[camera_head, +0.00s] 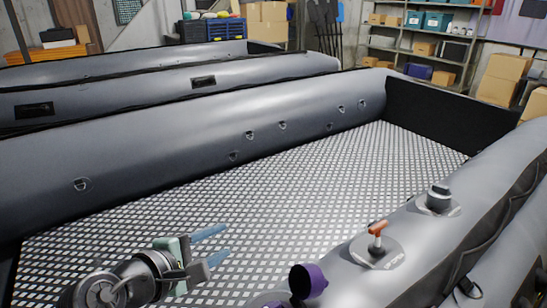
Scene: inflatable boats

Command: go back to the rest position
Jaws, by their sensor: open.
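My gripper (212,247) is at the lower left, above the patterned floor of the nearest grey inflatable boat (230,100). Its two blue fingers are spread apart and point right, with nothing between them. My arm comes in from the bottom edge of the picture. On the right tube of the boat sits a valve with an orange-topped handle (377,236), to the right of my gripper. A purple cup-shaped thing (308,281) is at the bottom middle, close to that tube; what it rests on is hidden.
A grey round fitting (438,199) sits farther along the right tube. Another grey boat (150,88) lies behind the left tube. Shelves with boxes (425,48) and stacked cartons (503,79) stand at the back. The patterned boat floor (270,185) is clear.

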